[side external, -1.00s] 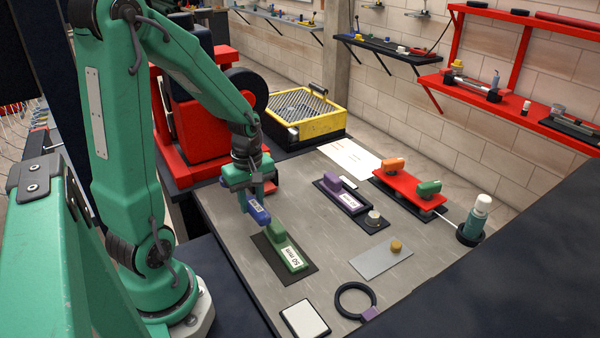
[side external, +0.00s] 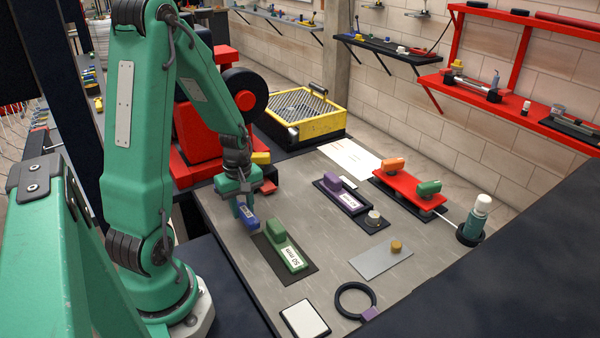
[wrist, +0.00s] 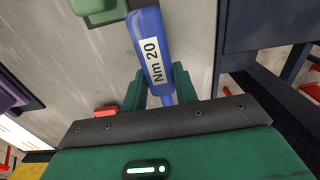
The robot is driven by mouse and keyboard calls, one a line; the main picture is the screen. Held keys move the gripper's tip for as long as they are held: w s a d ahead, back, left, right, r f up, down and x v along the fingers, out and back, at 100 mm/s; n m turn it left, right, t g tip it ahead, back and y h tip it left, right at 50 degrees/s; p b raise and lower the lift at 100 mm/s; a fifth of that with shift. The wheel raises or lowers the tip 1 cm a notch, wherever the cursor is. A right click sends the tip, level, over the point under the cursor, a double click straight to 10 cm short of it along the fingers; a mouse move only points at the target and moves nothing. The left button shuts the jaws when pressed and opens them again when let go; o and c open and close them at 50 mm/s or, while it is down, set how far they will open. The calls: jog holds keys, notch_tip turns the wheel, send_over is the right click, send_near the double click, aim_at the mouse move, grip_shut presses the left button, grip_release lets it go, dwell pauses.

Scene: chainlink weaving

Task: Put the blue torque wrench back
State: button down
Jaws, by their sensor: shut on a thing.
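The blue torque wrench (side external: 249,219) has a white label that reads "Nm 20" in the wrist view (wrist: 152,55). My gripper (side external: 241,203) is shut on it at the left part of the grey worktop. In the wrist view my gripper (wrist: 158,92) has one green finger on each side of the wrench's narrow end. The wrench's wide end points away from my gripper, toward the green tool in the side view. I cannot tell whether the wrench touches the worktop.
A green tool (side external: 290,256) marked "50 mm" lies on a dark mat, close right of the wrench. A purple tool (side external: 344,198) lies in a dark tray. A red machine (side external: 200,140) and a yellow block (side external: 261,157) stand behind.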

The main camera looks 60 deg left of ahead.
jog(key=shift+f, duration=0.85)
jog(key=c, duration=1.1)
grip_release()
jog(key=shift+r, duration=0.15)
jog(key=shift+w+d+r, duration=0.1)
jog(key=shift+w+r, duration=0.05)
jog(key=shift+r, duration=1.75)
jog(key=shift+w+r, duration=0.1)
jog(key=shift+r, duration=1.75)
